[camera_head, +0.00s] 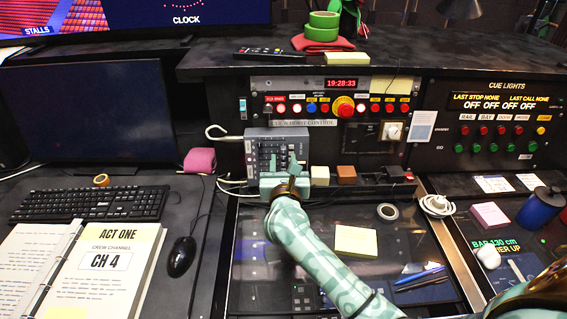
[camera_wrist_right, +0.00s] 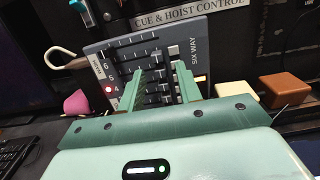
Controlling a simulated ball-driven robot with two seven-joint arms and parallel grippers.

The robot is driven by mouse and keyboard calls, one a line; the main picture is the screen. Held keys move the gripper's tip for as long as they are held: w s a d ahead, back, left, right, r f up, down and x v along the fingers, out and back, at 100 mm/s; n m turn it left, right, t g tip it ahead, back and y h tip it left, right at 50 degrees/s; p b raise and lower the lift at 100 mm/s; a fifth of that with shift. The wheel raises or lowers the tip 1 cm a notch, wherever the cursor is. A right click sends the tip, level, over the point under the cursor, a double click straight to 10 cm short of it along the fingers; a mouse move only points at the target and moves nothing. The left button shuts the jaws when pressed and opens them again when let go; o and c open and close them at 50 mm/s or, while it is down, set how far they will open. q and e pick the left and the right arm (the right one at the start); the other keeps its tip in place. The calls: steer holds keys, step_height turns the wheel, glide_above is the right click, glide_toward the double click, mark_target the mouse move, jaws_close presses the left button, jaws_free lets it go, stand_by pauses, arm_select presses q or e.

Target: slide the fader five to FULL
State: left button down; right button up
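The grey fader box (camera_head: 262,140) marked SIX WAY stands tilted up on the desk below the hoist control panel. It also fills the middle of the right wrist view (camera_wrist_right: 187,50), with several parallel slots, dark fader knobs and a red light (camera_wrist_right: 109,90) by the numbers at its left edge. My right gripper (camera_head: 283,163) is in front of the box. In the wrist view its two green fingers (camera_wrist_right: 162,82) stand apart with fader knobs showing between them. The fingers partly hide the lower faders, so I cannot tell fader five's exact setting or any contact. My left gripper is not in view.
The hoist control panel (camera_head: 312,123) with red buttons is just above the box. A hook-ended rod (camera_head: 222,137) is at its left. A cream block (camera_head: 320,172) and a brown block (camera_head: 346,173) stand close at its right. Yellow notes (camera_head: 356,241) lie on the desk.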

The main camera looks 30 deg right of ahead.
mark_target(258, 152)
steer(key=shift+w, duration=0.1)
jaws_close()
steer(key=a, duration=0.1)
steer(key=w+a+b, duration=0.1)
steer(key=a, duration=0.1)
steer(key=w+a+b, duration=0.1)
steer(key=a, duration=0.1)
steer(key=shift+w+f, duration=0.15)
steer(key=shift+w, duration=0.05)
steer(key=shift+w+a, duration=0.15)
steer(key=shift+a, duration=0.2)
jaws_free()
steer(key=shift+a, duration=0.1)
